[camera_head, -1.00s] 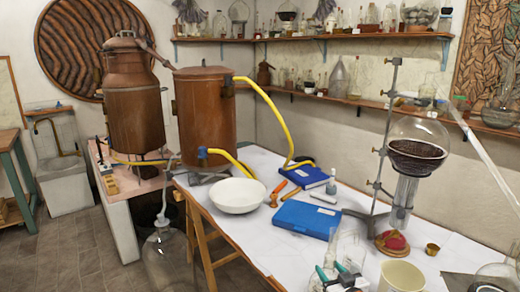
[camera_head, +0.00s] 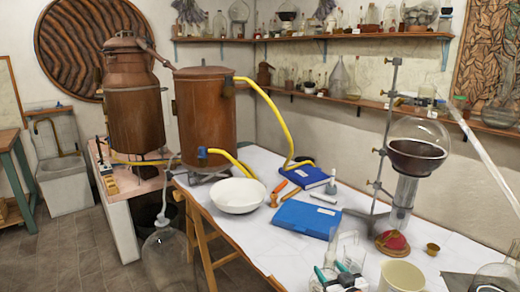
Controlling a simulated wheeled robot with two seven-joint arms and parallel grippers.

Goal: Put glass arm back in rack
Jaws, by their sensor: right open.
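A long clear glass arm (camera_head: 485,163) slants down across the right side, from near the shelf to the right picture edge, where its lower end is cut off. My right gripper (camera_head: 332,272) is at the bottom middle, over the table's front edge; its two teal-tipped fingers are apart and nothing shows between them. It is well to the left of the glass arm, not touching it. Clear glassware (camera_head: 347,246) stands just behind the gripper; its shape is hard to make out. I cannot pick out the rack with certainty. My left gripper is not in view.
A stand (camera_head: 386,140) holds a round flask (camera_head: 418,147) of dark material. A cream beaker (camera_head: 401,278) stands right of my gripper, and a glass flask (camera_head: 498,276) is at the lower right corner. A blue case (camera_head: 306,220) and white bowl (camera_head: 238,196) lie farther left.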

